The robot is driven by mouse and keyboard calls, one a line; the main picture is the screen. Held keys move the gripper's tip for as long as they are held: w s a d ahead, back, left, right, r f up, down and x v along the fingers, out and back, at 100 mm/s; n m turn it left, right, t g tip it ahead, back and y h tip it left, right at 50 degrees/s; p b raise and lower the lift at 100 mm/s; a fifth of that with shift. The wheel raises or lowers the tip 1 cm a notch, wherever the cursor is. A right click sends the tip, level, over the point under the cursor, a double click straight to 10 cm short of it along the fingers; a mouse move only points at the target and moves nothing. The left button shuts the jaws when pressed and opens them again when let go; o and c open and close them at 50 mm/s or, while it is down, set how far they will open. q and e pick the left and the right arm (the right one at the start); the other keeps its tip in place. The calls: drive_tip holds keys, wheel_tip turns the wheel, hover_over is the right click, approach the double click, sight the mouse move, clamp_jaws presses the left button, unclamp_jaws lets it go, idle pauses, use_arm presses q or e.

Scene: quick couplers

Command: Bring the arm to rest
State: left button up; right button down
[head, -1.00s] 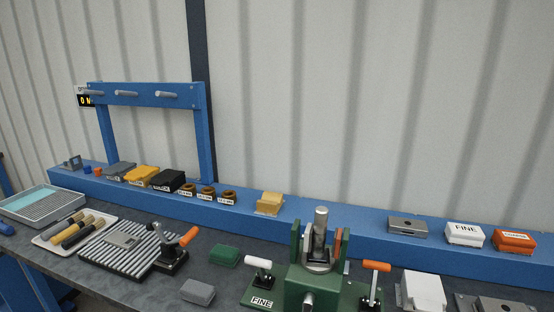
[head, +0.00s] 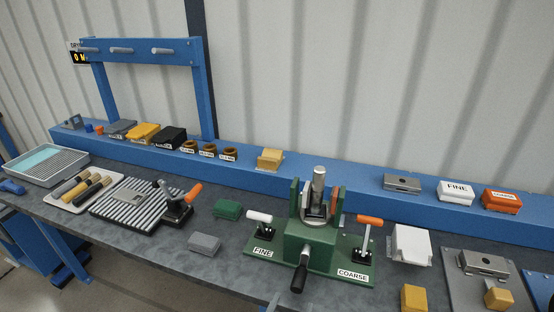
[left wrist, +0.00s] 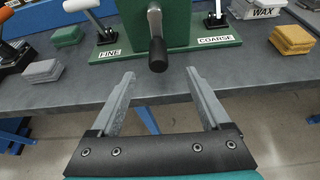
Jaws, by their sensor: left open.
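My left gripper (left wrist: 160,74) is open in the left wrist view, with nothing between its two grey fingers. It is in front of the bench edge, facing the green fixture (left wrist: 175,30) and its black-gripped crank handle (left wrist: 158,54). My right gripper is not in view.
The grey bench (head: 150,243) holds a grey block (head: 204,243), a green block (head: 228,209), a ribbed mat (head: 115,225) and a white box (head: 411,244). A yellow block (head: 413,298) is near the front right. A blue shelf (head: 330,188) runs behind. Open floor lies in front.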

use_arm(q)
drive_tip(key=shift+s+a+r, duration=0.1)
drive_tip(key=shift+s+r, duration=0.1)
drive_tip(key=shift+s, duration=0.2)
drive_tip(key=s+a+f+n+g+y+b, duration=0.1)
drive_tip(key=s+a+f+n+g+b, duration=0.15)
drive_tip(key=a+f+n, duration=0.55)
drive_tip(key=s+a+f+n+g+y+b, duration=0.15)
drive_tip(key=s+f+n, duration=0.25)
drive_tip(key=f, duration=0.7)
drive_tip(key=s+a+f+n+g+y+b, duration=0.1)
drive_tip(key=s+a+f+n+g+b, duration=0.35)
drive_tip(key=f, duration=0.55)
drive_tip(key=s+a+f+n+g+b, duration=0.1)
drive_tip(key=s+a+f+n, duration=0.3)
drive_tip(key=s+f+n, duration=0.3)
drive_tip(key=s+a+f+n+g+b, duration=0.2)
drive_tip(key=s+f+n, duration=0.5)
drive_tip(key=s+n, duration=0.7)
drive_tip(key=shift+s+a+f, duration=0.25)
drive_tip(key=shift+s+a, duration=0.6)
drive_tip(key=shift+s, duration=0.3)
drive_tip(key=shift+y, duration=0.25)
